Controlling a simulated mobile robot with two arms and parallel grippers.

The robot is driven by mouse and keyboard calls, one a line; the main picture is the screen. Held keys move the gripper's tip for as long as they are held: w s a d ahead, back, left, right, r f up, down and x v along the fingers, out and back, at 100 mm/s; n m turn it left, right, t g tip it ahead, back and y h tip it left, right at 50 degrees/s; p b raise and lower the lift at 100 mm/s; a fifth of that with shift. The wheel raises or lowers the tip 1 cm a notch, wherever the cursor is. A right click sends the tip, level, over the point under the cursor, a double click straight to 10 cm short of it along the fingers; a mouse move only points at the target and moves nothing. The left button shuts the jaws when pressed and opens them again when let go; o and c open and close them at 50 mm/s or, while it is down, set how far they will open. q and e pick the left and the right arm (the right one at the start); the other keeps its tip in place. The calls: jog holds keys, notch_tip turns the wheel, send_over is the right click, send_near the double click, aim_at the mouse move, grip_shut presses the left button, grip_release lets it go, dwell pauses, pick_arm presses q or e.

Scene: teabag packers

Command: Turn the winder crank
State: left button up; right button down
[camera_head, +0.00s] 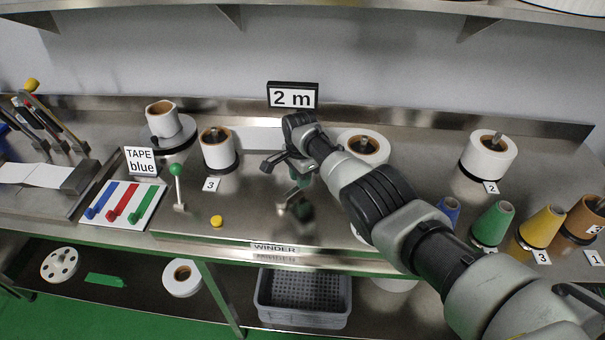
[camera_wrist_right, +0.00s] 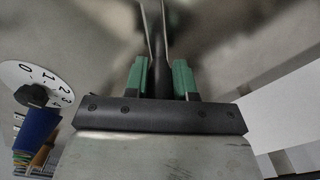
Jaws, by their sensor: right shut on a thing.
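My right arm comes in from the right in the head view, and my right gripper (camera_head: 298,180) is low over the winder bench, behind its WINDER label (camera_head: 275,247). In the right wrist view, the green-padded fingers of the gripper (camera_wrist_right: 158,75) are closed on a dark upright grip, which I take to be the crank handle (camera_wrist_right: 157,79). The rest of the crank is hidden by my gripper and arm in the head view. A white dial (camera_wrist_right: 42,77) with numbers and a dark hub is at the left of the wrist view. My left gripper is not in view.
A "2 m" sign (camera_head: 293,96) stands behind the gripper. A white roll (camera_head: 217,150) and a green-knobbed lever (camera_head: 176,171) are to the left. Coloured cones, including a green one (camera_head: 492,224), stand at the right. A yellow button (camera_head: 217,221) is near the front edge.

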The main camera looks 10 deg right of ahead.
jog(key=shift+d+r, duration=0.1)
jog(key=shift+d, duration=0.1)
jog(key=c, duration=0.9)
grip_release()
jog(key=shift+a+r, duration=0.1)
jog(key=shift+r, duration=0.25)
notch_tip(320, 180, up, 3)
jog(key=shift+f+p, duration=0.2)
jog(key=shift+p, duration=0.75)
notch_tip(320, 180, up, 7)
jog(key=shift+r+b, duration=0.1)
jog(key=shift+b, duration=0.35)
jog(key=shift+r, duration=0.15)
